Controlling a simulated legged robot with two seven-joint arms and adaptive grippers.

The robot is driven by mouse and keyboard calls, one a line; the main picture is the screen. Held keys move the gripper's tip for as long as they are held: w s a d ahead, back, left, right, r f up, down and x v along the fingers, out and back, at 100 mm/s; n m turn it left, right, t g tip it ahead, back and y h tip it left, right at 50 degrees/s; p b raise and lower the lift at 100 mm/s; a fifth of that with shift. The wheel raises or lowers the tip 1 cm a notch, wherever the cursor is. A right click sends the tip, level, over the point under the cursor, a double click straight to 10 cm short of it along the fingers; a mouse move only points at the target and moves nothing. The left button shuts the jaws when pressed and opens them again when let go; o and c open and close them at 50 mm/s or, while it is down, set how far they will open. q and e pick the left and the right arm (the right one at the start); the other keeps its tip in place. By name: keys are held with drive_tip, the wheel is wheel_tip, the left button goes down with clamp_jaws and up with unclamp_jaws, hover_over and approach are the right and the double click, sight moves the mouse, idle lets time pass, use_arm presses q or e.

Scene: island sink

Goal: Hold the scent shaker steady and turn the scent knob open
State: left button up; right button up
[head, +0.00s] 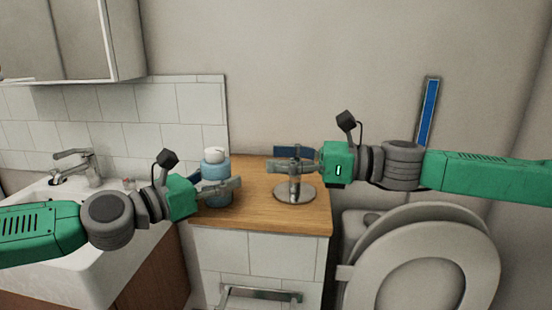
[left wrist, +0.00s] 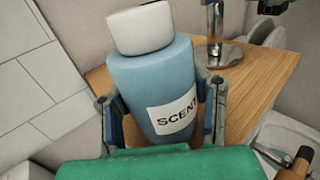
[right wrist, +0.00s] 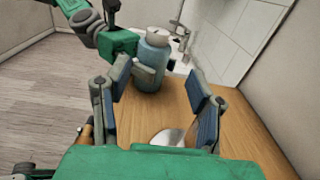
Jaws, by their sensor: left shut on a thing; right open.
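The scent shaker (head: 216,168) is a light-blue bottle labelled "SCENT" with a white knob (head: 215,155) on top. It stands upright on the wooden counter. In the left wrist view the bottle (left wrist: 150,75) sits between the two fingers of my left gripper (head: 226,188), which is shut on its body below the knob (left wrist: 140,28). My right gripper (head: 289,165) is open and empty, to the right of the shaker and above the counter. In the right wrist view the shaker (right wrist: 152,65) lies beyond its open fingers (right wrist: 165,95), apart from them.
A metal stand with a round base (head: 294,194) is on the wooden counter (head: 255,215), under my right gripper. A sink with a faucet (head: 80,165) is at the left, and a toilet (head: 425,265) at the right. The white tiled wall is behind the sink.

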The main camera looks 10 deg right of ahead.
sight(206, 151)
drive_tip(key=a+m+t, duration=0.1)
drive_tip(key=a, duration=0.1)
drive_tip(key=s+a+m+t+h, duration=0.1)
drive_tip(key=a+t, duration=0.1)
drive_tip(key=a+m+t+h, duration=0.1)
drive_tip(key=a, duration=0.1)
drive_tip(key=shift+s+a+t, duration=0.1)
drive_tip(key=shift+s+t, duration=0.15)
drive_tip(key=shift+t, duration=0.15)
drive_tip(key=w+a+m+t+h, duration=0.1)
drive_tip(key=w+a, duration=0.1)
drive_tip(key=w+a+m+t+h, duration=0.1)
drive_tip(key=w+a, duration=0.2)
drive_tip(key=w+a+m+t+h, duration=0.1)
drive_tip(key=w+a, duration=0.1)
drive_tip(key=shift+w+a, duration=0.2)
drive_tip(key=shift+w, duration=0.05)
drive_tip(key=shift+c, duration=0.3)
clamp_jaws()
